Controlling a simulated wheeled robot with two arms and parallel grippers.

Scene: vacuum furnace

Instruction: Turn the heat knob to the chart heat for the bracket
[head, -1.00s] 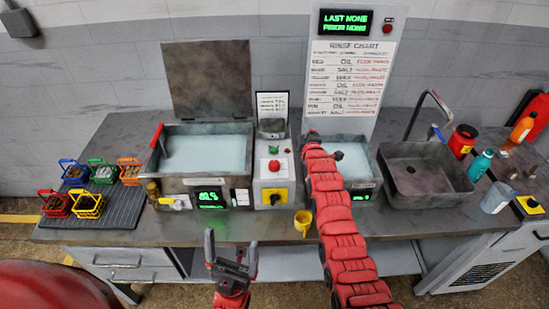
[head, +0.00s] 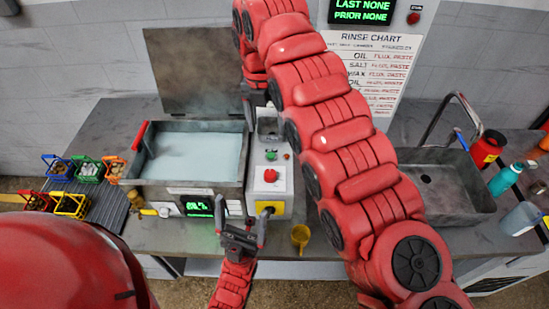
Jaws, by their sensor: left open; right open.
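A display with green digits (head: 199,206) and a pale knob (head: 165,210) sit on the left bath's front. I cannot tell which knob sets heat. My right gripper (head: 262,98) is open near the top of the column; the small card there is hidden. I cannot make out the bracket.
Coloured baskets (head: 72,204) are on the left; a sink (head: 450,185) and bottles are on the right.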

